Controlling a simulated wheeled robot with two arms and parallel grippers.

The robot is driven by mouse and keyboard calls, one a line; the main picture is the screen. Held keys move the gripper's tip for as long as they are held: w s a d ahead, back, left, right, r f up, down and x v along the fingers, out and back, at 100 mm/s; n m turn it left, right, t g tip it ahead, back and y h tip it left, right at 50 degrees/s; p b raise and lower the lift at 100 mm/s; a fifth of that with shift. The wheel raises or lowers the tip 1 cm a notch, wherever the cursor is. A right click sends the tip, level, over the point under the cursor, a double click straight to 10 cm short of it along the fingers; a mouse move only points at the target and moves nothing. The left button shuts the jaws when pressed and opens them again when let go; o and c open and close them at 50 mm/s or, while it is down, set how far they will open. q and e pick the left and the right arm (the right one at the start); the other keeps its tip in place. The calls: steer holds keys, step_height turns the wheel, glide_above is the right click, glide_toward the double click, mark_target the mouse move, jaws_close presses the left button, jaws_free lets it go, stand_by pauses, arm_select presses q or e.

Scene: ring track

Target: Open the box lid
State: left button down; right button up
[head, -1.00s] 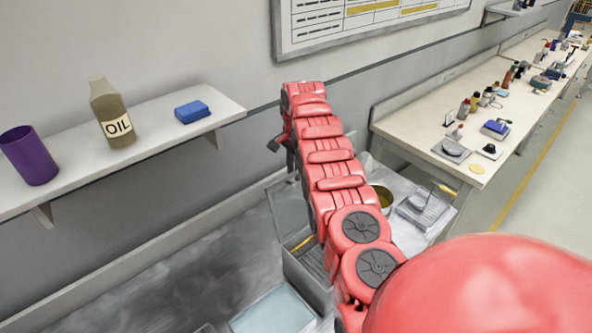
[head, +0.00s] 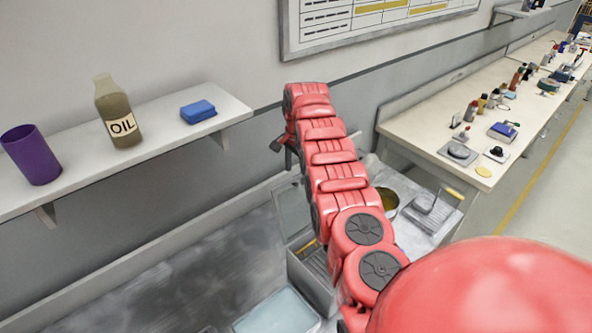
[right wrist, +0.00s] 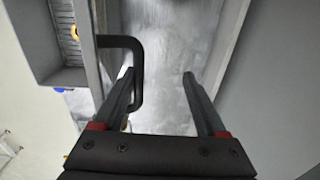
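The grey metal box (head: 312,282) stands on the workbench, partly hidden behind my right arm. Its lid (head: 291,212) is raised, about upright at the back, and the inside is visible. In the right wrist view the box shows at the left edge (right wrist: 40,65), and the lid's dark bar handle (right wrist: 137,70) stands beside the left finger, overlapping it; I cannot tell whether they touch. My right gripper (right wrist: 158,75) is open with nothing between its fingers. In the head view its dark tip (head: 280,146) shows behind the arm, above the lid. My left gripper is out of view.
A shelf (head: 75,172) on the wall holds a purple cup (head: 30,155), an oil bottle (head: 120,113) and a blue block (head: 198,112). A pale blue tray (head: 278,312) lies in front of the box. A round container (head: 388,200) and a grey tray (head: 435,212) stand right.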

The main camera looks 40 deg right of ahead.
steer(key=shift+w+r, duration=0.2)
step_height(320, 180, up, 17)
steer(key=s+p, duration=0.1)
steer(key=p, duration=0.4)
steer(key=shift+s, duration=0.25)
steer(key=shift+d+f, duration=0.1)
stand_by(0.3)
